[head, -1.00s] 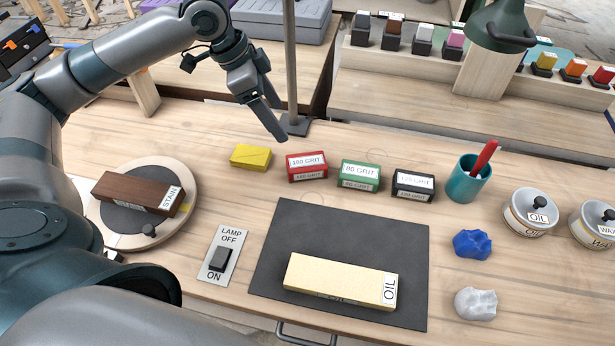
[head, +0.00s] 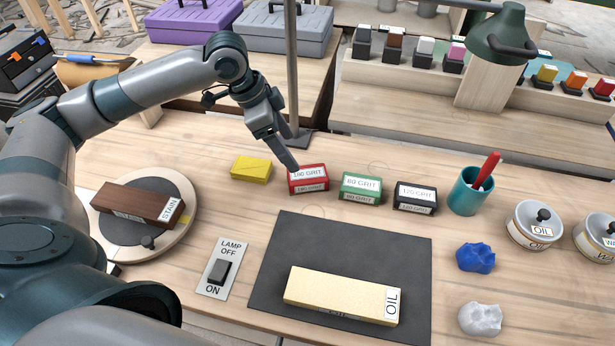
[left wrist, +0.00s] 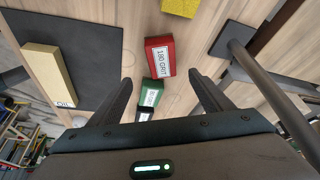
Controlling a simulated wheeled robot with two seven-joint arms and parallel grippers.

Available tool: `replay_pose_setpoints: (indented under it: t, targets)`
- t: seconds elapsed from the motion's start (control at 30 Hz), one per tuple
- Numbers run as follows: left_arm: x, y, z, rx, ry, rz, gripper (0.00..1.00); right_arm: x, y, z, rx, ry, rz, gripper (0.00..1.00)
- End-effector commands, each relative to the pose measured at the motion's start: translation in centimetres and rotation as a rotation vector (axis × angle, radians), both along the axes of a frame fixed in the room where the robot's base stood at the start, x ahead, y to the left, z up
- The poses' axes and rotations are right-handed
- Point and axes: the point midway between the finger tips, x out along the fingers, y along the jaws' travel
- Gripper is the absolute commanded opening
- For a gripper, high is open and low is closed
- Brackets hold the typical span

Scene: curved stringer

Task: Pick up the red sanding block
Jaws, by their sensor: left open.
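The red sanding block (head: 308,179), labelled 180 GRIT, sits on the wooden workbench between a yellow block (head: 251,168) and a green block (head: 360,188). My left gripper (head: 287,158) is above and just behind the red block, pointing down, apart from it. In the left wrist view the red block (left wrist: 160,57) lies ahead of the open, empty fingers (left wrist: 165,90), roughly between their lines. My right gripper is in neither view.
A black block (head: 414,198) stands right of the green one. A lamp post (head: 292,70) rises close behind my left gripper. A dark mat (head: 340,250) with a pale OIL board (head: 335,294) lies in front. A teal cup (head: 469,192) stands to the right.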

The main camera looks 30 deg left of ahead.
Motion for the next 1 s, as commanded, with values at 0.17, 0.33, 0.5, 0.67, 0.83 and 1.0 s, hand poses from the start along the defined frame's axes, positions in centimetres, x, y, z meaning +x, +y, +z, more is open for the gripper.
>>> replay_pose_setpoints:
  t: [0.17,0.33,0.5,0.67,0.83,1.0]
  targets:
    - [0.7,-1.1,-3.0,-0.001,0.003,0.000,0.73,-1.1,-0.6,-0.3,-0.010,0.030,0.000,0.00]
    - [1.4,-1.8,-5.4,0.000,0.002,0.001,0.73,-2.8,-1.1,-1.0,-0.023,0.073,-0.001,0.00]
    - [1.7,-2.2,-6.6,-0.001,-0.001,0.000,0.73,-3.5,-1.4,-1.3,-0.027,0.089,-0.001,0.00]
    - [1.7,-2.2,-6.7,0.001,-0.001,0.000,0.73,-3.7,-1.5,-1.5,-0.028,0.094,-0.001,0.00]
    - [1.7,-2.2,-6.7,0.001,-0.001,0.000,0.73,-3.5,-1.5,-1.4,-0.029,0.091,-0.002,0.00]
    - [1.9,-2.3,-7.3,0.000,0.002,0.001,0.73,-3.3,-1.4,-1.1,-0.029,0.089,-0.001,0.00]
